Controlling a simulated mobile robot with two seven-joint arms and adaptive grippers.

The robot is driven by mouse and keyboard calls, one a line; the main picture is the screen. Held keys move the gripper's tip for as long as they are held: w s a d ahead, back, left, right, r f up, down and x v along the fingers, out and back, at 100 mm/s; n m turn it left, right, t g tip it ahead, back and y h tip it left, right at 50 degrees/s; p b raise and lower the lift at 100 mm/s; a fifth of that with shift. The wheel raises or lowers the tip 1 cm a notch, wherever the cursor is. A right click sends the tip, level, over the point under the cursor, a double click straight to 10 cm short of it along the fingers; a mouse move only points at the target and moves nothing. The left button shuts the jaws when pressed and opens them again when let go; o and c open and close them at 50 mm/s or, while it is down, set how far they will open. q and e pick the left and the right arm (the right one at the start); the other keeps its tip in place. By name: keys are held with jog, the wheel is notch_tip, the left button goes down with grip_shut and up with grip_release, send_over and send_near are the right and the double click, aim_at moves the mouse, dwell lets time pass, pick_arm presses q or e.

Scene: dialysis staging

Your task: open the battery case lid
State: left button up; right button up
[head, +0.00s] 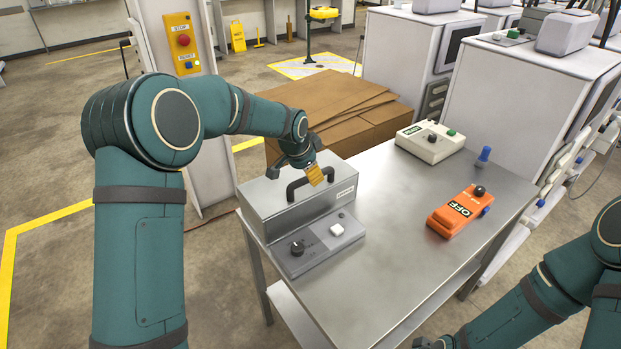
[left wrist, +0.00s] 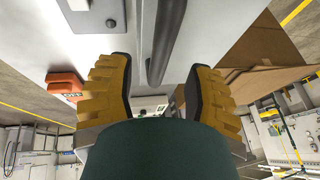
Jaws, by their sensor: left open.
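The battery case (head: 300,210) is a grey metal box at the left end of the steel table, and its lid looks shut. A black arched handle (head: 296,190) stands on top. My left gripper (head: 317,174) is above the lid, close beside the handle's right end, with yellow fingers. In the left wrist view the left gripper (left wrist: 158,90) has its fingers spread, with the black handle (left wrist: 166,40) running between and beyond them; contact cannot be told. My right gripper (head: 432,343) shows only partly at the bottom edge, and its jaws are unclear.
A grey panel with a black knob and white button (head: 337,229) sits at the case's front. An orange OFF device (head: 458,212) and a pale box with a green button (head: 430,143) stand right on the table (head: 375,270). Cardboard (head: 335,105) is stacked behind. The table's front is clear.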

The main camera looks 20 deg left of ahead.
pick_arm(q)
jog(key=shift+x, duration=1.85)
jog(key=shift+c, duration=0.3)
grip_shut()
